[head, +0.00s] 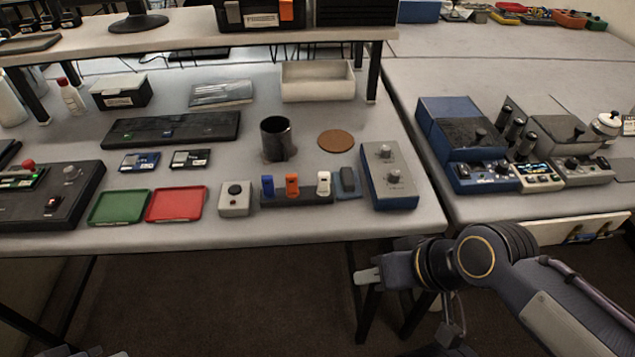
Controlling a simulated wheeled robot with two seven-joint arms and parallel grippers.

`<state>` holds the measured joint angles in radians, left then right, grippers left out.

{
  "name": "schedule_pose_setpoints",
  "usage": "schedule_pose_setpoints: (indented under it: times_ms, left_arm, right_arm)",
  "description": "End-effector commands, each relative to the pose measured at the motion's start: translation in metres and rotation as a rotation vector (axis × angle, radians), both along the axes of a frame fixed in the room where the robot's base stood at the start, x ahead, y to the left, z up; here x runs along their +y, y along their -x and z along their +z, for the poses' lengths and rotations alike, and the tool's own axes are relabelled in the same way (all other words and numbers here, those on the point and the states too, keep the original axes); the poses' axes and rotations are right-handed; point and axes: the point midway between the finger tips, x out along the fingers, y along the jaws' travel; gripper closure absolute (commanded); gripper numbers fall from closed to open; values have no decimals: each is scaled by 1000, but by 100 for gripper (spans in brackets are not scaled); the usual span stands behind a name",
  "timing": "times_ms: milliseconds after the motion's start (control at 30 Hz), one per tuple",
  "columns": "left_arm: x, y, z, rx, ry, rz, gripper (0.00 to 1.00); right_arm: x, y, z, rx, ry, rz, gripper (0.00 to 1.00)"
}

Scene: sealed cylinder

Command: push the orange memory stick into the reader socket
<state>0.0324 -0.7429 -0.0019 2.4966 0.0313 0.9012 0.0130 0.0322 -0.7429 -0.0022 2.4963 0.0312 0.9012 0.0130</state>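The orange memory stick (292,185) stands upright in a dark holder (297,201), between a blue stick (267,186) and a white stick (324,183). A dark grey stick-like piece (347,180) is at the holder's right end. I cannot tell for certain which device has the reader socket; no open slot is clear at this size. My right gripper (368,276) is in front of the table's front edge, right of and nearer than the holder, pointing left. It is away from the sticks, and its finger gap cannot be made out.
A small box with a black knob (236,198) stands left of the holder, a blue-grey knob box (391,177) right of it. Red (176,204) and green (118,207) trays lie further left. A black mug (277,138) and cork coaster (336,141) stand behind.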

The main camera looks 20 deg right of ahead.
Motion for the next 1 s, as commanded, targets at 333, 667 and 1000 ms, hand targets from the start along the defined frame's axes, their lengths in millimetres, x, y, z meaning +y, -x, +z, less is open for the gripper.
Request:
schedule_pose_setpoints:
  times_ms: [333, 667, 1000]
  left_arm:
    - [0, 0, 2, 0, 0, 0, 100]
    - [0, 0, 30, 0, 0, 0, 100]
    - [0, 0, 61, 0, 0, 0, 100]
  right_arm:
    - [-1, -2, 3, 3, 10, 13, 55]
    - [-11, -89, 67, 77, 310, 478, 55]
    - [32, -233, 81, 147, 579, 1156, 55]
